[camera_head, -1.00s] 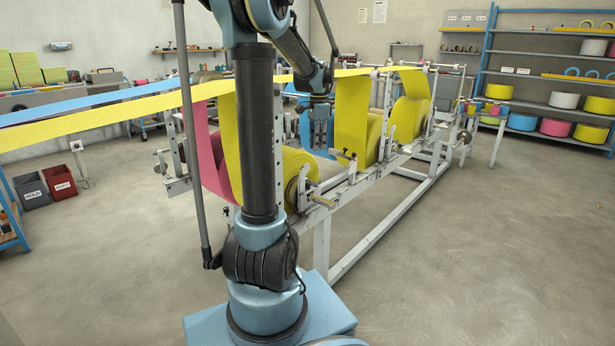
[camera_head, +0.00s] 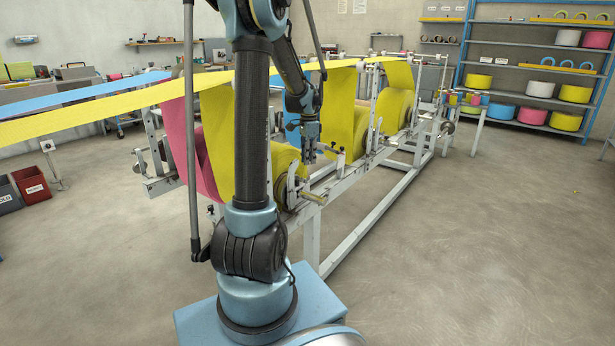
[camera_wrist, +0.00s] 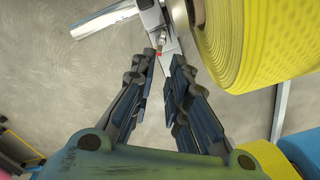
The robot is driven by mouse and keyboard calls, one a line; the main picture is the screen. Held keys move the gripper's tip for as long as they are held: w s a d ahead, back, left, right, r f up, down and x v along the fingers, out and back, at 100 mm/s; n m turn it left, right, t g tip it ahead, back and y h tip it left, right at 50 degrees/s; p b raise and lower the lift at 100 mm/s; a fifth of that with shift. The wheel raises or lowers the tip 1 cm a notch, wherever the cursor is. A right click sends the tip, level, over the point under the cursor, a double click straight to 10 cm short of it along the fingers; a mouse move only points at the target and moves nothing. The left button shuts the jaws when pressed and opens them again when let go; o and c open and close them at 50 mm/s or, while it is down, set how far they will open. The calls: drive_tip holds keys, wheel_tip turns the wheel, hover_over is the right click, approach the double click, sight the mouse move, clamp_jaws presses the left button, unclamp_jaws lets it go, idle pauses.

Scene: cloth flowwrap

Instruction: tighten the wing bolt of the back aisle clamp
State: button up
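My gripper (camera_head: 309,160) hangs fingers down beside the rail of the roll stand, between the front yellow roll (camera_head: 286,165) and the middle one. In the wrist view my gripper (camera_wrist: 164,64) is open, with a narrow empty gap between its dark fingers. A small metal clamp part (camera_wrist: 161,38) with a red spot lies just beyond the fingertips, near the gap. Its wing bolt is too small to make out. I see no contact with it. In the head view, small clamp fittings (camera_head: 340,160) sit along the rail; I cannot tell which is the back aisle clamp.
A large yellow roll (camera_wrist: 255,45) is close on the right of the fingers in the wrist view. Yellow and blue webs (camera_head: 90,97) run left at the top of the stand. The white stand rail (camera_head: 375,215) borders open floor on the right. Shelves (camera_head: 535,75) stand behind.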

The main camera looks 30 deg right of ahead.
sight(305, 180)
wheel_tip(305, 180, down, 8)
drive_tip(key=shift+r, duration=0.15)
idle(0.4)
clamp_jaws()
